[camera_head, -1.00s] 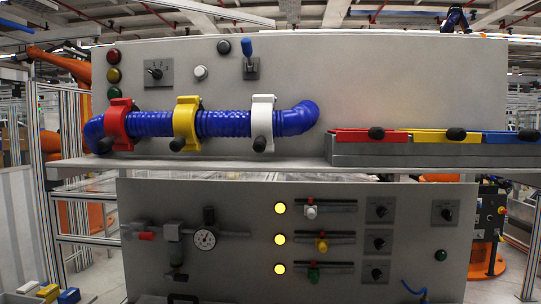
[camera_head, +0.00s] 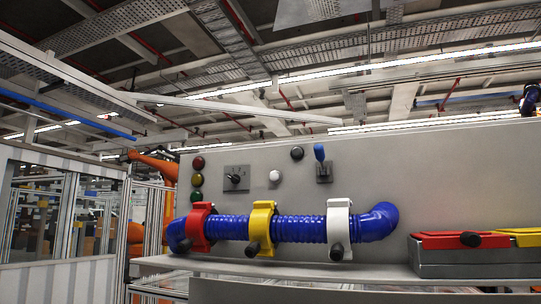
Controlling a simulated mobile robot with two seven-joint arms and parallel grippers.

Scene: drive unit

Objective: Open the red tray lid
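The red tray lid (camera_head: 440,242) lies flat on a grey tray (camera_head: 470,264) at the right of the shelf. A black knob (camera_head: 470,239) sits at the lid's front edge. The lid looks closed. The yellow lid (camera_head: 525,238) beside it is cut off by the right edge of the view. Neither of my grippers shows in this view.
A blue corrugated hose (camera_head: 298,229) runs along the panel through red (camera_head: 197,228), yellow (camera_head: 262,226) and white (camera_head: 339,222) clamps. A blue-handled lever (camera_head: 320,153) and several buttons sit above it. The shelf (camera_head: 385,272) between hose and tray is clear.

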